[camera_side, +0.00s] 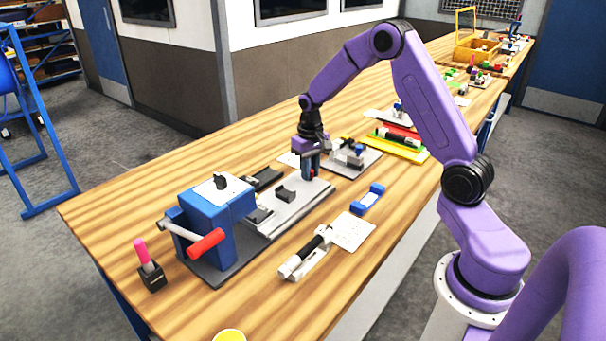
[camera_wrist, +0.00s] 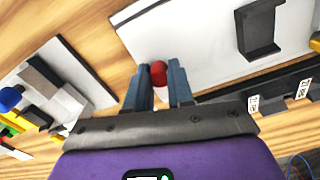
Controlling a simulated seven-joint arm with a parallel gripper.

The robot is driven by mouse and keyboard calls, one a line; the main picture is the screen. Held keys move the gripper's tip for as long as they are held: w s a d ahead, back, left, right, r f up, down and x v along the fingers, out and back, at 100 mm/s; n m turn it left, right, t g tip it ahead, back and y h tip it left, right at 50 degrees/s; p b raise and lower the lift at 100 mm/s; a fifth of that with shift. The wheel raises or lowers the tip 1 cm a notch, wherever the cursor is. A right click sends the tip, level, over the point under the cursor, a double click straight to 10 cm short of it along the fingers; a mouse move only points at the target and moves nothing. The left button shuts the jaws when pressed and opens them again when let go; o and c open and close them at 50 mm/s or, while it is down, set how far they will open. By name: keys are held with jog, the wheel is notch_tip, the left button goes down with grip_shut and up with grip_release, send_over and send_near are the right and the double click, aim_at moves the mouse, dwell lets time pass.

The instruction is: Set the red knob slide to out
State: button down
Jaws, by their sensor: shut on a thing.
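The red knob (camera_wrist: 158,73) shows between my fingertips in the wrist view, with a pale stem or base below it. My gripper (camera_wrist: 159,84) is shut on it, one blue-grey finger on each side. In the side view my gripper (camera_side: 310,173) points down at the far end of the pale plate (camera_side: 298,205), and the fingers mostly hide the knob. A dark strip with two small white labels (camera_wrist: 254,104) runs along the plate's edge in the wrist view.
A blue box (camera_side: 215,220) with a red-handled crank (camera_side: 207,243) stands at the plate's near end. A black block (camera_side: 285,194) sits on the plate. A grey fixture (camera_side: 348,155) is close right of my gripper.

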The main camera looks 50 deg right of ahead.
jog(key=shift+d, duration=0.4)
jog(key=c, duration=1)
grip_release()
jog(key=shift+a, duration=0.1)
jog(key=shift+r, duration=0.2)
notch_tip(320, 180, up, 17)
jog(key=shift+r, duration=0.1)
jog(key=shift+a, duration=0.1)
